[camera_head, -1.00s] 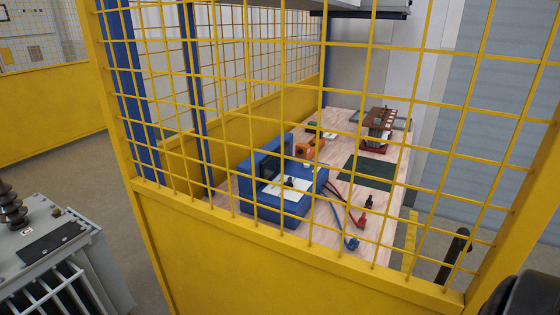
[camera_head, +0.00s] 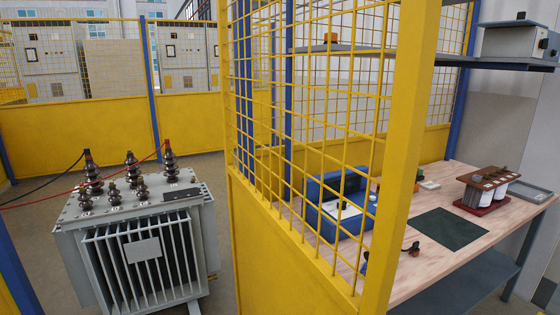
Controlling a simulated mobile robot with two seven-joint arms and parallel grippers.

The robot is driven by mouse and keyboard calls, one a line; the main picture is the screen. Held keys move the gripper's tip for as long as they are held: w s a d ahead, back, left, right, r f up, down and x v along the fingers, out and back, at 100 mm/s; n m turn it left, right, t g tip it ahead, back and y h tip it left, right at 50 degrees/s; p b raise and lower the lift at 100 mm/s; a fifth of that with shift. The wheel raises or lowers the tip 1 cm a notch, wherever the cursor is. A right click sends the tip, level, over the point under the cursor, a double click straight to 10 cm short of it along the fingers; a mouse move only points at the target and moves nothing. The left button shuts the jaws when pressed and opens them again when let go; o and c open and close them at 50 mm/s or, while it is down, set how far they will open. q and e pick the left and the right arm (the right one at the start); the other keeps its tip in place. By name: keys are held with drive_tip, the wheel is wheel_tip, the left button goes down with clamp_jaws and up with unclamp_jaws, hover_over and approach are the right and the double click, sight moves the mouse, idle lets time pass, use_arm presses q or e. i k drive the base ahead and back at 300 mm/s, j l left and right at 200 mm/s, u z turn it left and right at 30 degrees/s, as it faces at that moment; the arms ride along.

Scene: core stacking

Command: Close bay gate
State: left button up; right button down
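The yellow bay gate (camera_head: 262,255) has a solid lower panel and a wire mesh upper part. It stands in the middle of the view, at an angle, with its near upright post (camera_head: 402,150) to the right of centre. The workbench shows through and beyond the mesh. The gate's handle is not visible now. Neither of my grippers is in view, so I cannot see whether either touches the gate.
A grey transformer (camera_head: 140,240) with brown insulators and red and black leads stands on the floor at left. The wooden workbench (camera_head: 480,232) at right carries a blue instrument (camera_head: 335,215), a dark green mat (camera_head: 447,228) and a core assembly (camera_head: 487,188). Yellow fencing (camera_head: 75,135) stands behind.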

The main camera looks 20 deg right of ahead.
sight(278, 271)
drive_tip(key=l+u, duration=0.1)
drive_tip(key=l, duration=0.35)
drive_tip(key=k+l+u, duration=0.15)
drive_tip(key=l, duration=0.25)
drive_tip(key=l+u, duration=0.1)
drive_tip(key=l, duration=0.35)
drive_tip(key=k+l+u, duration=0.15)
drive_tip(key=l, duration=0.25)
drive_tip(key=l+u, duration=0.1)
drive_tip(key=l, duration=0.3)
drive_tip(key=l+u, duration=0.1)
drive_tip(key=l, duration=0.55)
